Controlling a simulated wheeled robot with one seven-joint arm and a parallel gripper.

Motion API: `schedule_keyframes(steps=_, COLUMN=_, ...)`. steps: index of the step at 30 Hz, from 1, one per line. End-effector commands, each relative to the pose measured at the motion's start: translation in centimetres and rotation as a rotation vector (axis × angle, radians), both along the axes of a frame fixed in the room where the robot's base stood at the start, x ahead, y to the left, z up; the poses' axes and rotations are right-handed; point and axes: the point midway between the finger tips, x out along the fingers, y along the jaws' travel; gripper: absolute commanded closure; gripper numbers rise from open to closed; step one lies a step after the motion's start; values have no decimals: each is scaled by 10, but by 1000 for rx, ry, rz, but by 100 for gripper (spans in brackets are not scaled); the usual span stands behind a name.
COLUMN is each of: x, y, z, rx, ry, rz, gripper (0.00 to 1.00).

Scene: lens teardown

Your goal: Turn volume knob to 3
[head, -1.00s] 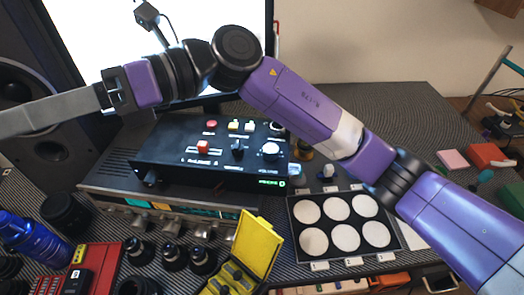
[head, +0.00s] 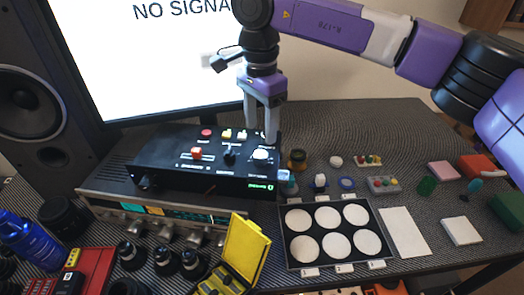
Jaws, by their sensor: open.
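The black control box (head: 168,160) sits on a silver receiver (head: 101,197) in the head view. On its top are a red button (head: 206,133), a red slider cap (head: 196,153), a black knob (head: 230,156) and a white round knob (head: 261,155) at the right, where the volume label showed earlier. The number it points to is too small to read. My gripper (head: 261,128) points down over the box's right rear part, just behind the white knob. Its fingers are open with nothing between them. One fingertip hides part of the box's rear right controls.
A large monitor (head: 160,60) stands behind the box and a speaker (head: 35,110) at the left. A black tray with white discs (head: 337,262) lies to the right front. A yellow case (head: 246,250) stands open in front. Small parts lie on the right; the mat's back right is clear.

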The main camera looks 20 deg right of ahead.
Motion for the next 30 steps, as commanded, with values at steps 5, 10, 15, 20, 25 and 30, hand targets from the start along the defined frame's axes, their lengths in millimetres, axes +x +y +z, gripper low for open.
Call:
schedule_keyframes(steps=5, x=-1, y=1, z=-21, rx=3, ry=3, rz=4, gripper=44)
schedule_keyframes(steps=10, x=-1, y=1, z=-47, rx=6, ry=2, rz=4, gripper=44)
schedule_keyframes(steps=15, x=-1, y=1, z=-67, rx=6, ry=1, rz=3, gripper=44)
schedule_keyframes(steps=20, x=0, y=1, z=-75, rx=5, ry=-1, rz=4, gripper=44)
schedule_keyframes(steps=25, x=0, y=2, z=-76, rx=5, ry=-1, rz=4, gripper=44)
schedule_keyframes(steps=30, x=0, y=2, z=-76, rx=5, ry=-1, rz=3, gripper=62)
